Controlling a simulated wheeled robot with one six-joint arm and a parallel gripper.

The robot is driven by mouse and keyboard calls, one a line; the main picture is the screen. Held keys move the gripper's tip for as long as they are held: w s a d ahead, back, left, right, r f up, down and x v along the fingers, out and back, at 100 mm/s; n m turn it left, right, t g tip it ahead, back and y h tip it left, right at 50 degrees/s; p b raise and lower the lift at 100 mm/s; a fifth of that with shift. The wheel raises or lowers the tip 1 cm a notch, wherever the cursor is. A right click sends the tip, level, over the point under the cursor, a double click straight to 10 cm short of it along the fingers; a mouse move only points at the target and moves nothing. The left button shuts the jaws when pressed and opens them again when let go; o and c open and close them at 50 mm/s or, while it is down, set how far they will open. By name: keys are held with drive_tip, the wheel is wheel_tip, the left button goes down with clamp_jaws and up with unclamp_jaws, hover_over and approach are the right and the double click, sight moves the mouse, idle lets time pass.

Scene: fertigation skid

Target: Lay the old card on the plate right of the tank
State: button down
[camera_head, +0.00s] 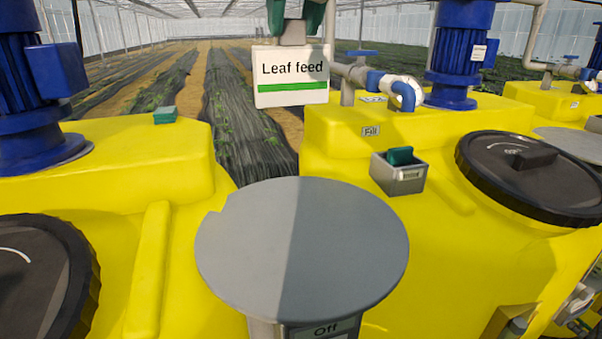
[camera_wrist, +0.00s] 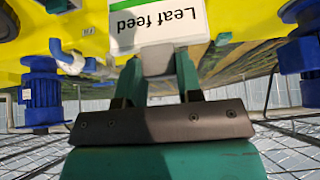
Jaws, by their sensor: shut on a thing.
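My gripper (camera_head: 293,32) is shut on a white card (camera_head: 291,78) that reads "Leaf feed" above a green stripe. The card hangs upright in the air above and behind the grey round plate (camera_head: 255,245), apart from it. In the wrist view, the card (camera_wrist: 157,24) is upside down, its edge between my fingers (camera_wrist: 160,72). The plate is bare and stands between two yellow tanks, the left tank (camera_head: 110,150) and the right tank (camera_head: 440,130). Another grey plate (camera_head: 570,138) shows partly at the right edge, beyond the right tank's black lid.
A small grey metal holder (camera_head: 398,178) with a green piece stands on the right tank. Black lids (camera_head: 530,175), blue motors (camera_head: 460,55) and a pipe with a blue elbow (camera_head: 405,95) rise nearby. An "Off" label (camera_head: 320,330) sits below the plate.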

sight(295, 60)
drive_tip(key=f+b, duration=0.4)
drive_tip(key=f, duration=0.1)
drive_tip(key=shift+w+f, duration=0.2)
drive_tip(key=shift+w, duration=0.05)
wheel_tip(295, 60, down, 20)
drive_tip(key=b, duration=0.3)
drive_tip(key=shift+r+b, duration=0.15)
drive_tip(key=shift+b, duration=0.25)
drive_tip(key=c, duration=0.8)
unclamp_jaws()
